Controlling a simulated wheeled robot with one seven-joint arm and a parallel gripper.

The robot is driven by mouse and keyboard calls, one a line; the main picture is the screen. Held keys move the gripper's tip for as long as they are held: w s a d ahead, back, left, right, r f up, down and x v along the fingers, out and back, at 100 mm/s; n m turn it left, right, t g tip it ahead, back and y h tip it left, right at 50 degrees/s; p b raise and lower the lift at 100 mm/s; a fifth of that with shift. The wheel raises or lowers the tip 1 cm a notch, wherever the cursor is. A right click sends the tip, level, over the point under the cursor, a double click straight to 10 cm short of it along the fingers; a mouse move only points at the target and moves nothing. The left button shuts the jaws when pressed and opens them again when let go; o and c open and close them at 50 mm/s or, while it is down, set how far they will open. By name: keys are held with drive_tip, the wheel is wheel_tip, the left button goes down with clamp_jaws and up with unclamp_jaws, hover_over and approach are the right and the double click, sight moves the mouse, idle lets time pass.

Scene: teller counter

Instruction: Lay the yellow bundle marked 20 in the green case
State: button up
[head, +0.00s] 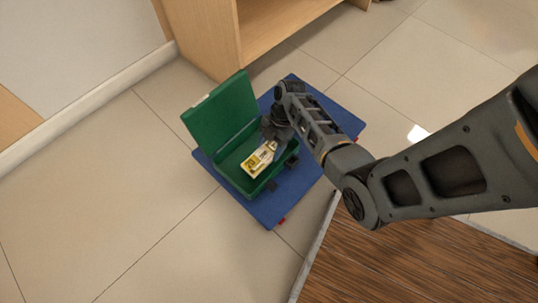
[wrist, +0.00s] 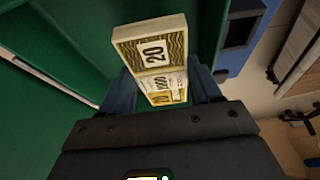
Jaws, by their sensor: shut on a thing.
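The yellow bundle marked 20 (wrist: 152,50) is between the fingers of my gripper (wrist: 165,92), which is shut on it. In the head view the bundle (head: 259,159) shows over the open green case (head: 235,184); I cannot tell whether it touches the case's floor. The case's lid (head: 222,112) stands up at the back left. In the wrist view the green case (wrist: 70,75) fills the left side. My gripper (head: 270,146) reaches down over the case from the right and hides part of its inside.
The case stands on a blue mat (head: 267,212) on the tiled floor. A wooden cabinet (head: 215,40) is behind it. A dark wooden counter top (head: 400,258) is at the lower right. Open tiled floor (head: 120,190) lies to the left.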

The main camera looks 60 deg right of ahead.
sight(272, 148)
drive_tip(key=shift+a+f, duration=0.25)
drive_tip(key=shift+f, duration=0.25)
drive_tip(key=shift+f+b, duration=1.25)
drive_tip(key=shift+f, duration=0.35)
drive_tip(key=shift+f, duration=0.1)
drive_tip(key=o, duration=0.9)
